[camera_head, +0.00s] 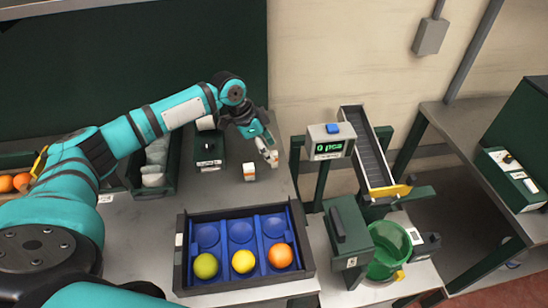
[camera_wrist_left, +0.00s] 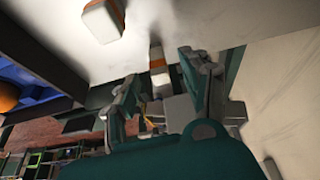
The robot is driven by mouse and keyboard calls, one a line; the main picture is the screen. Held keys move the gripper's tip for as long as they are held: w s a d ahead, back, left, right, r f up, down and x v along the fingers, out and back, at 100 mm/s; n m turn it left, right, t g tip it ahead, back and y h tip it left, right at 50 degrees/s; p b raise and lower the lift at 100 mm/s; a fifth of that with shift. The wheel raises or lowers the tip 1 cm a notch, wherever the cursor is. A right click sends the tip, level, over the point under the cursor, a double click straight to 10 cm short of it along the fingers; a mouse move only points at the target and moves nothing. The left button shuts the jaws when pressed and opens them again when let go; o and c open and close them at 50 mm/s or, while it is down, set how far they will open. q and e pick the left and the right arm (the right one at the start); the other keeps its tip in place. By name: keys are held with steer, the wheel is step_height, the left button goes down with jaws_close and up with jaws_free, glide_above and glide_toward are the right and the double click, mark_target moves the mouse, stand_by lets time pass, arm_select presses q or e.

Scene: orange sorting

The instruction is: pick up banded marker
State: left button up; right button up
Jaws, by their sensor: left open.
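A white block-like marker with an orange band (camera_head: 249,172) stands on the grey table behind the blue tray. In the left wrist view a pale marker with an orange band (camera_wrist_left: 103,20) is at the top, outside my fingers. A second pale, orange-banded piece (camera_wrist_left: 157,63) shows between the fingertips there; in the head view a similar piece (camera_head: 273,158) is at the fingertips. My left gripper (camera_head: 266,152) is open, just right of the standing marker; its spread fingers also show in the left wrist view (camera_wrist_left: 160,78). Contact cannot be told. My right gripper is out of view.
A dark-framed blue tray (camera_head: 180,262) holds a green, a yellow and an orange ball in front. A dark device (camera_head: 209,150) and a bin of pale items (camera_head: 155,165) stand left. A counter display (camera_head: 330,142), conveyor (camera_head: 368,150) and green bucket (camera_head: 388,248) are right.

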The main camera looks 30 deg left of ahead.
arm_select(q)
steer(key=shift+d+f, duration=0.3)
steer(key=shift+f, duration=0.1)
steer(key=p+x, duration=0.2)
steer(key=x, duration=0.1)
steer(key=shift+w+f, duration=0.1)
steer(key=shift+f, duration=0.2)
steer(key=shift+w+d+f, duration=0.15)
steer(key=shift+d+f, duration=0.05)
steer(key=shift+f, duration=0.3)
steer(key=shift+c, duration=1.1)
jaws_close()
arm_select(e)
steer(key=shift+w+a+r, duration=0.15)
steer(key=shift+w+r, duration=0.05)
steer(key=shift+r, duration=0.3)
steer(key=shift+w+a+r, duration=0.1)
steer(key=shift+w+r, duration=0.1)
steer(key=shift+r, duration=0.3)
